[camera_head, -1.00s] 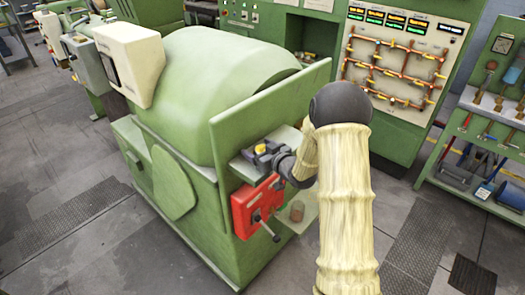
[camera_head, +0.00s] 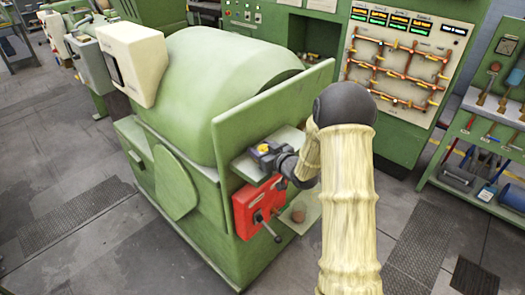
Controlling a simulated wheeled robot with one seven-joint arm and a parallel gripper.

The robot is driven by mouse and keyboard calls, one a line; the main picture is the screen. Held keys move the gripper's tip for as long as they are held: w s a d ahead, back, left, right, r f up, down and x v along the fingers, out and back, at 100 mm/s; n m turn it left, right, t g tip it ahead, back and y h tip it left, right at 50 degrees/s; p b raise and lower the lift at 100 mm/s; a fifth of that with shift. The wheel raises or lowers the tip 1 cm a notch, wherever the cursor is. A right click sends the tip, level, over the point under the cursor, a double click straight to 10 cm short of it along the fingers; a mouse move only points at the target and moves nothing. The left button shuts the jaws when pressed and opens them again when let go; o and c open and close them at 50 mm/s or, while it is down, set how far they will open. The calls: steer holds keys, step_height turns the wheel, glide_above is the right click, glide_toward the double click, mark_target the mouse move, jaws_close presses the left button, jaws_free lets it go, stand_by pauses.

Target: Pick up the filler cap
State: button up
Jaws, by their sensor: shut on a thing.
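A small yellow piece, which I take to be the filler cap (camera_head: 263,148), shows at the dark jaws of my gripper (camera_head: 262,156). My gripper is shut on it, just over the small green upper shelf (camera_head: 243,167) on the near side of the green machine. The jaws hide part of the cap. I cannot tell whether the cap touches the shelf or is clear of it. My cream-sleeved arm reaches in from the lower right and hides part of the shelf.
A red box with a lever (camera_head: 257,206) is mounted just below the shelf. A brown round object (camera_head: 298,214) sits on a lower ledge. A tall green plate (camera_head: 270,115) rises behind the gripper. Grey floor (camera_head: 80,215) is open at left.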

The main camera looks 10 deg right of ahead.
mark_target(262, 146)
step_height(262, 146, up, 18)
steer(key=b, duration=0.2)
steer(key=shift+b, duration=0.35)
steer(key=shift+f, duration=0.1)
